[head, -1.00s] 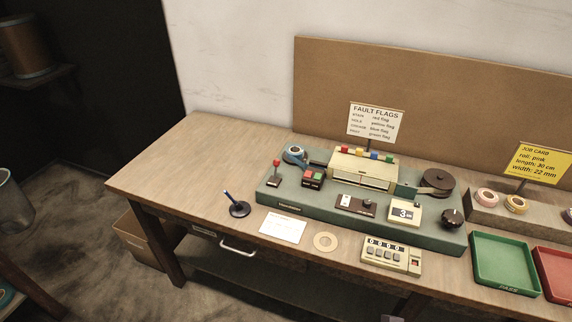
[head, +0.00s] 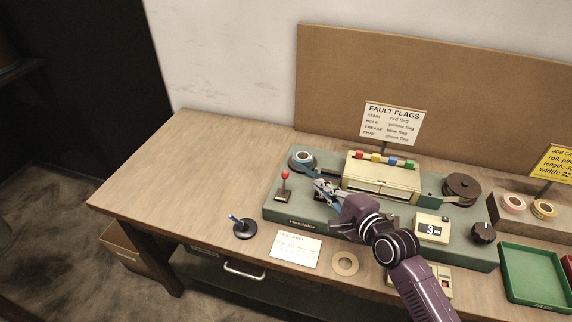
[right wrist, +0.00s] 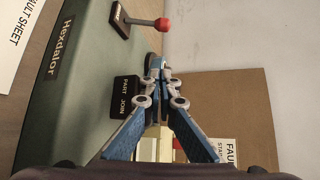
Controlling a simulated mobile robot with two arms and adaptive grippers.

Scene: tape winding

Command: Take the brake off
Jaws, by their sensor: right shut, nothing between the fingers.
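The brake is most likely the small lever with a red knob (head: 285,175), on the left end of the green machine (head: 310,222); its label is not readable. In the right wrist view the lever (right wrist: 143,21) stands out from its dark base plate, beyond my fingertips. My right gripper (head: 318,183) is shut and empty, over the machine just right of the lever and apart from it. In the right wrist view its closed fingertips (right wrist: 155,66) are above the black PART/JOIN block (right wrist: 125,88). My left gripper is not in view.
The cream housing with coloured flags (head: 384,172) stands to the right. A pen stand (head: 244,229), a white sheet (head: 296,246) and a cardboard ring (head: 345,263) lie in front. The table's left side is clear.

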